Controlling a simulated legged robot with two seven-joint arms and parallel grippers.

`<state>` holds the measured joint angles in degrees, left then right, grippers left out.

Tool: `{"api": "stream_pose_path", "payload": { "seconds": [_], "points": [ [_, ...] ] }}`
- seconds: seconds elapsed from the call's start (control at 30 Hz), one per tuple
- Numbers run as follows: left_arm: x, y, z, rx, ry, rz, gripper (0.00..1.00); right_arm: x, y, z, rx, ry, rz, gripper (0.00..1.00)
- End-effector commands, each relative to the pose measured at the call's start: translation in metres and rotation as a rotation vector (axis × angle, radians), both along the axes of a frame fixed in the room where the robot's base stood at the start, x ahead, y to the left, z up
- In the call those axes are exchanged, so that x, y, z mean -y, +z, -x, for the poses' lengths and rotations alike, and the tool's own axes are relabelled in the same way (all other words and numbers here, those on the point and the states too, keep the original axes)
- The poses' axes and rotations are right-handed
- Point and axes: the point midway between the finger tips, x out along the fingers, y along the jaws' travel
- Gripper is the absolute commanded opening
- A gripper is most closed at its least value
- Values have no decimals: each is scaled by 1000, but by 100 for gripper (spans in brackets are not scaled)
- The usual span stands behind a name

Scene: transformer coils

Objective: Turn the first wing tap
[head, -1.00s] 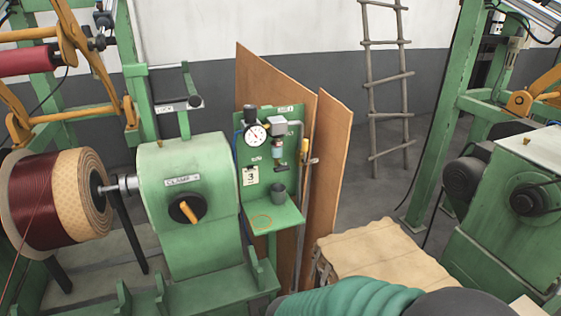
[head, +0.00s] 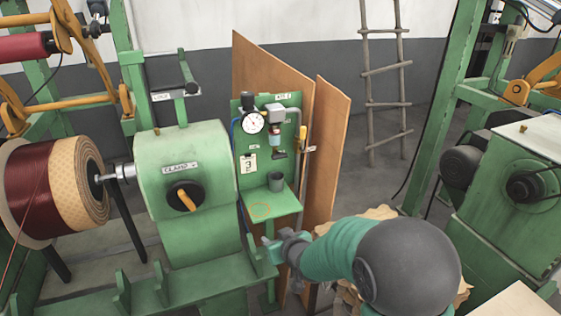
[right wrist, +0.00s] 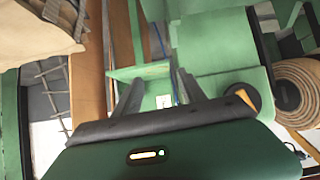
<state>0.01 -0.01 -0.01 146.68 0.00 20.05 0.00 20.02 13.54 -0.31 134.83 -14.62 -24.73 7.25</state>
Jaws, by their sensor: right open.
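A green panel (head: 240,140) carries a round dial gauge (head: 253,122), a small filter unit (head: 275,125) and a card marked 3 (head: 248,164). A small dark fitting (head: 279,155) sits below the filter; I cannot tell whether it is the wing tap. A yellow-handled part (head: 302,132) stands on the pipe at the panel's right edge. My right gripper (head: 268,243) is low, in front of and below the panel's shelf, apart from the fittings. In the right wrist view its fingers (right wrist: 158,88) are spread and empty. My left gripper is out of view.
Left is a green clamp housing (head: 186,150) with an orange-handled knob (head: 185,196) and a wound coil (head: 50,190). Brown boards (head: 325,150) stand behind the panel. A ladder (head: 385,80) leans at the wall.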

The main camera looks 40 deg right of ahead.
Motion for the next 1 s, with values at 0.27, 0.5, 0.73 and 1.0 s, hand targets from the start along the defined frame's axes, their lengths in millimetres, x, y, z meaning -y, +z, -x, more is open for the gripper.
{"api": "stream_pose_path", "payload": {
  "seconds": [0.27,0.5,0.73,1.0],
  "points": [
    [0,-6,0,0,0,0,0,115,93,-36,556,-23,97,75],
    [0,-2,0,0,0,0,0,122,102,-62,591,-14,103,75],
    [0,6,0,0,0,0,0,137,101,-120,590,-15,102,75],
    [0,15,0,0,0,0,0,152,101,-181,590,-16,102,75]
  ]
}}
